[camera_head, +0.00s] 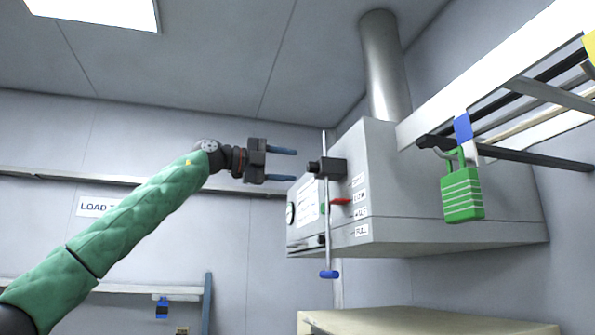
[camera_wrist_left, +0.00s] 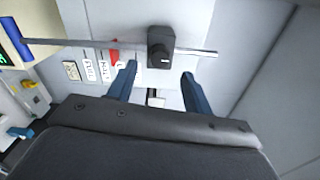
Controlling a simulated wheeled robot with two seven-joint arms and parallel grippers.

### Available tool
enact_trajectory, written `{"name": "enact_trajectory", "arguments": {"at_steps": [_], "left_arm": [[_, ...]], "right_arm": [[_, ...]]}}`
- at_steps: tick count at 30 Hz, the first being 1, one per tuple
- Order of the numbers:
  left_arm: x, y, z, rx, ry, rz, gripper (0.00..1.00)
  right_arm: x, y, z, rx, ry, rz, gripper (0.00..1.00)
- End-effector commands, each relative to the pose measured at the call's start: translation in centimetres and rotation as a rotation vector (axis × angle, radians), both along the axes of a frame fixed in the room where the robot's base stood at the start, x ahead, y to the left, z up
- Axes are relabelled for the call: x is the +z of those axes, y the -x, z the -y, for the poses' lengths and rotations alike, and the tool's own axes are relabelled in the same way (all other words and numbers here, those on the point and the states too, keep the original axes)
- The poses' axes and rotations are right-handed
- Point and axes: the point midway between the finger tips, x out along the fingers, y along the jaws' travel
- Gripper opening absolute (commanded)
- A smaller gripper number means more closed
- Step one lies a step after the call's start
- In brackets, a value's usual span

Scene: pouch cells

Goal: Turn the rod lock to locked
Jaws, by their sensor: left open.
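The rod lock (camera_head: 332,167) is a black block with a protruding knob on a thin vertical rod (camera_head: 326,225). It stands at the front of a grey hood. The rod has a blue handle (camera_head: 328,274) at its lower end. My left gripper (camera_head: 295,164) is open and empty, its blue fingers pointing at the lock from the left. In the left wrist view the lock (camera_wrist_left: 160,47) lies ahead, roughly between the fingertips (camera_wrist_left: 159,70), apparently not touched. I cannot tell whether it is locked.
A red pointer (camera_head: 340,201) sits beside several white labels on the grey hood (camera_head: 440,232). A green padlock (camera_head: 462,194) hangs from a dark bar at the right. A beige surface (camera_head: 420,321) lies below.

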Motion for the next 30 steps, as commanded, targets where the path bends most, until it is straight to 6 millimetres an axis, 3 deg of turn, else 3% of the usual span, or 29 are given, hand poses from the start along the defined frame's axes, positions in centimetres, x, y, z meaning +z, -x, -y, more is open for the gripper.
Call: {"name": "enact_trajectory", "arguments": {"at_steps": [9, 30], "left_arm": [[-0.1, 0.8, -2.5, 0.0, 0.0, -0.001, 0.51], [0.0, 0.8, -2.7, 0.0, -0.006, 0.019, 0.51]], "right_arm": [[-1.1, -0.4, -0.9, 0.011, -0.02, 0.026, 0.36], [-1.1, -0.4, -1.0, 0.01, -0.023, 0.028, 0.36]]}}
